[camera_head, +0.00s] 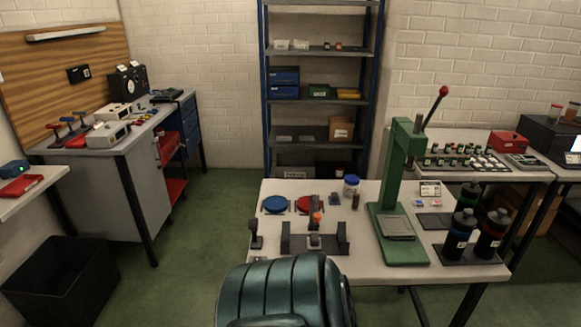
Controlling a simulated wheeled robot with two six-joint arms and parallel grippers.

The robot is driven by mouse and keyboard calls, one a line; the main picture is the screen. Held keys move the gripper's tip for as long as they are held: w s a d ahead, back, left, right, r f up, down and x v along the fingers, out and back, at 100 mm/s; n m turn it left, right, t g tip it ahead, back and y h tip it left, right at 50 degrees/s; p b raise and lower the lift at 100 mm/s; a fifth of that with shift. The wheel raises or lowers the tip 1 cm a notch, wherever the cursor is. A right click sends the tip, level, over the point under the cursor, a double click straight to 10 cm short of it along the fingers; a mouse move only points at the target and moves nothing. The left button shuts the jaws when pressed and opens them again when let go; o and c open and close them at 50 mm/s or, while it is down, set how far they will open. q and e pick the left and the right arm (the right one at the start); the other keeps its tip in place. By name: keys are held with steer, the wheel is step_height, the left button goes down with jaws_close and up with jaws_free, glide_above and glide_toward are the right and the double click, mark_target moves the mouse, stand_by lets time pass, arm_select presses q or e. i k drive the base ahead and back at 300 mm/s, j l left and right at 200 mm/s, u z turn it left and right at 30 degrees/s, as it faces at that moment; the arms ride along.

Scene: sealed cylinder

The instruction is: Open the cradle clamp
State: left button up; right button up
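The cradle (335,242), a low dark fixture with an upright block at each end, is on the white worktable (370,279). A small grey piece sits between the blocks. An upright dark part with an orange-red tip (317,217) stands at or just behind its middle; it may be the clamp. It is too small to tell whether the clamp is open or shut. No cylinder can be made out in the cradle. Neither of my grippers is in view.
A green press (402,180) with a red-knobbed lever stands right of the cradle. Dark bottles (461,232) stand at the table's right. Blue (275,204) and red (309,204) discs lie behind the cradle. A small dark stand (256,236) is left of it.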

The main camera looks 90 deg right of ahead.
mark_target(317, 216)
steer(key=z, duration=2.95)
